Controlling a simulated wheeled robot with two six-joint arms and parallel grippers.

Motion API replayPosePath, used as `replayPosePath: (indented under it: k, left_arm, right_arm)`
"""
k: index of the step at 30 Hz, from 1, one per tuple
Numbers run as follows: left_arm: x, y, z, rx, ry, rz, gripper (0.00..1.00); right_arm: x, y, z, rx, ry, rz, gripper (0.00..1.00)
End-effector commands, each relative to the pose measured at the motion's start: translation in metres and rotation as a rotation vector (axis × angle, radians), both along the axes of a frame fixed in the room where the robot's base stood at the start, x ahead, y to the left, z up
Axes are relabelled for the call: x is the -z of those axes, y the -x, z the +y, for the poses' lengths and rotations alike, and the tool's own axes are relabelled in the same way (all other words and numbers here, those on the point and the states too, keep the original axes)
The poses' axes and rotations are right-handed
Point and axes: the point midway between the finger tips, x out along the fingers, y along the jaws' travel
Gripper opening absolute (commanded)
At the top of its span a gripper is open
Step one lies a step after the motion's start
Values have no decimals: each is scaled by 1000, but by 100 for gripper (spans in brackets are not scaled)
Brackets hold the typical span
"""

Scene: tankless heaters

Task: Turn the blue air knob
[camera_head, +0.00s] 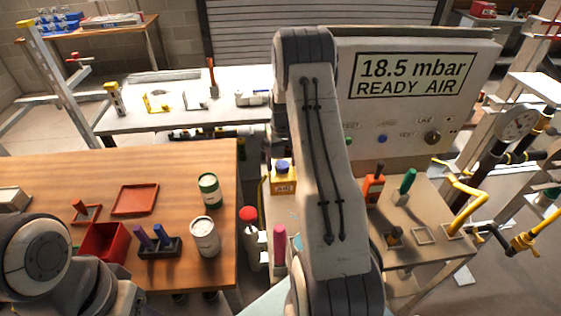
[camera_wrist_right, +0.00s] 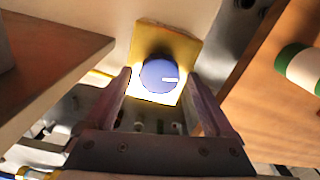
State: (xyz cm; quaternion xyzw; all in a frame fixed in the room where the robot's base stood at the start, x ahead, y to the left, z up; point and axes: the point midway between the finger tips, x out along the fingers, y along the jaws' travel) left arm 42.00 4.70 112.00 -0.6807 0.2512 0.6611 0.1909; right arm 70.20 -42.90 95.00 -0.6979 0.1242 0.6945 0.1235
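The blue air knob (camera_head: 282,165) sits on top of a small yellow box marked AIR (camera_head: 284,186), left of my right forearm in the head view. In the right wrist view the knob (camera_wrist_right: 157,75) is a round blue dial with a short white mark pointing right, in front of a yellow plate (camera_wrist_right: 181,45). My right gripper (camera_wrist_right: 160,78) is open, with one finger on each side of the knob and visible gaps to it. In the head view my arm hides most of that gripper. Only links of my left arm show at lower left; its gripper is out of view.
A grey panel (camera_head: 480,75) reads "18.5 mbar READY AIR". A red-capped bottle (camera_head: 249,222) stands near the yellow box. The wooden table (camera_head: 60,170) at left holds a green-and-white can (camera_head: 209,190), a white can (camera_head: 204,238) and red trays (camera_head: 135,199). A small stand (camera_head: 430,265) holds tools.

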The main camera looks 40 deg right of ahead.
Motion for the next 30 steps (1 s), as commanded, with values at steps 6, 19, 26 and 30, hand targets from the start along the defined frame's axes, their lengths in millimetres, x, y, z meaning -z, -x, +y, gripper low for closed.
replayPosePath:
  k: [6, 19, 26, 30]
  left_arm:
    - [6, 0, 0, 0, 0, 0, 50]
    - [20, 0, 0, 0, 0, 0, 50]
    - [20, 0, 0, 0, 0, 0, 50]
    - [20, 0, 0, 0, 0, 0, 50]
  right_arm:
    - [-19, -1, 0, 0, 2, -2, 88]
    - [-95, -2, 0, -1, 3, -4, 88]
    - [-105, -1, 0, -1, 0, -1, 88]
    - [-105, -1, 0, -1, 0, -1, 88]
